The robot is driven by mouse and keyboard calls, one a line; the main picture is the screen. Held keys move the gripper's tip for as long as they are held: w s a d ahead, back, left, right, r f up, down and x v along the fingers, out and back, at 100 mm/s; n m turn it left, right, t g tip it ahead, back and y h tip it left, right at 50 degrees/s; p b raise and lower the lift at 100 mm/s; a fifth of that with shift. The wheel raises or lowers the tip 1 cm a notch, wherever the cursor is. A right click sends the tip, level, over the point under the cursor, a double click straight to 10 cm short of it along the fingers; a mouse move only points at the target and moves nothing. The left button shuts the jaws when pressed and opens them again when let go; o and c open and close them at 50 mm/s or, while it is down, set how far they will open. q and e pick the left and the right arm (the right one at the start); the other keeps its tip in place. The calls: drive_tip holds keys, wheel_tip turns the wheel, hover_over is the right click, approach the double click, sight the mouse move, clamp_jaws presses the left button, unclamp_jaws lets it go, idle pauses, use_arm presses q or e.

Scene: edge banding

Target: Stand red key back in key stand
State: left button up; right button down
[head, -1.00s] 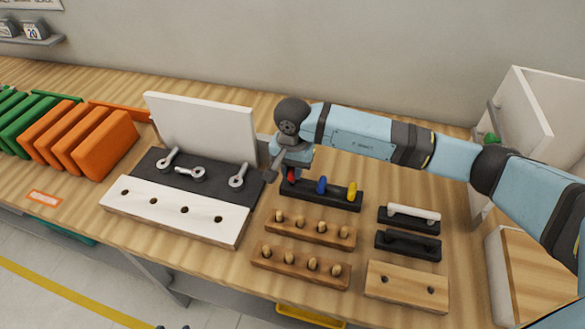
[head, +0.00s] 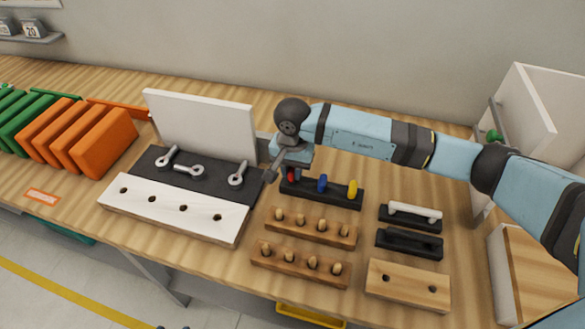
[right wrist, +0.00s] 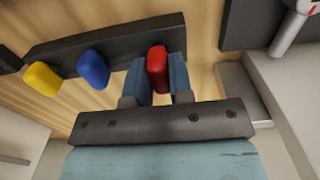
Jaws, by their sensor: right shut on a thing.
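The key stand (head: 338,196) is a long black block on the workbench, right of the dark mat. A blue key (head: 322,184) and a yellow key (head: 352,189) stand upright in it. The red key (head: 291,175) is at the left end of the stand, in line with the other two. My right gripper (head: 287,172) is over that end. In the right wrist view its two fingers (right wrist: 160,82) are shut on the red key (right wrist: 157,67). The key's lower end is hidden, so I cannot tell how deep it sits. My left gripper is not in view.
Two wooden peg blocks (head: 310,228) stand in front of the key stand. Two dark holders (head: 408,244) are to the right. A white board (head: 200,125), a mat with metal eye bolts (head: 237,181) and a white drilled block (head: 165,210) stand to the left.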

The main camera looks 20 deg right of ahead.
drive_tip(key=shift+f+b, duration=0.55)
idle(0.4)
drive_tip(key=c, duration=0.9)
unclamp_jaws()
drive_tip(key=shift+c, duration=0.2)
drive_tip(key=shift+r+p, duration=0.85)
drive_tip(key=shift+r, duration=1.65)
